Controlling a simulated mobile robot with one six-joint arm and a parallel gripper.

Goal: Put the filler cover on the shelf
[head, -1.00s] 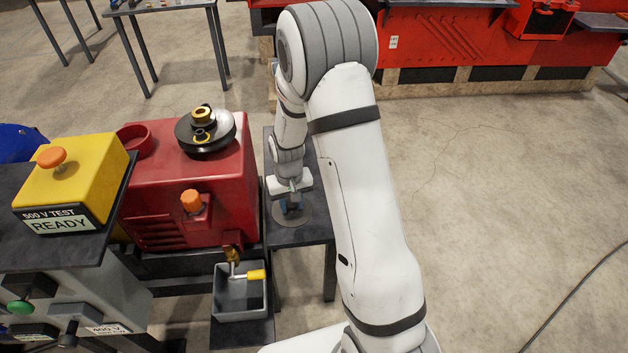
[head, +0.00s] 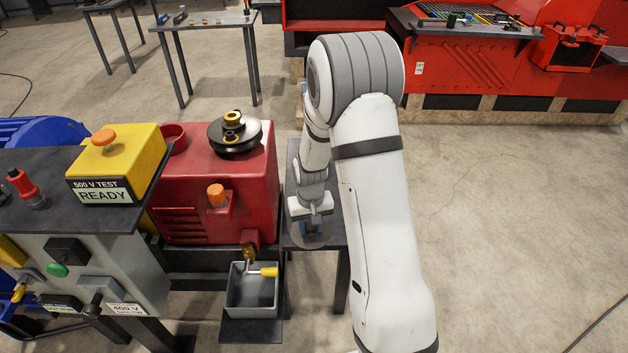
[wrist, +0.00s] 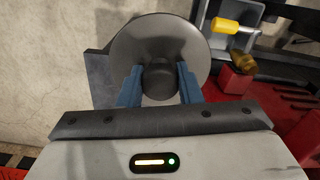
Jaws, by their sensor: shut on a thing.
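The filler cover (wrist: 160,32) is a round grey metal disc with a dark knob (wrist: 158,80) in its middle. My gripper (wrist: 159,85) has its two blue fingers shut on that knob, one on each side. In the head view my gripper (head: 312,223) points down with the cover (head: 308,242) beneath it, partly hidden. The shelf (head: 331,220) is a dark grey top right of the red machine. The cover overlaps its front part, and the shelf (wrist: 98,80) shows behind the disc in the wrist view. I cannot tell whether disc and shelf touch.
The red machine (head: 225,170) stands close on the left, with a black pulley (head: 235,135) on top and an open red filler neck (head: 172,137).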

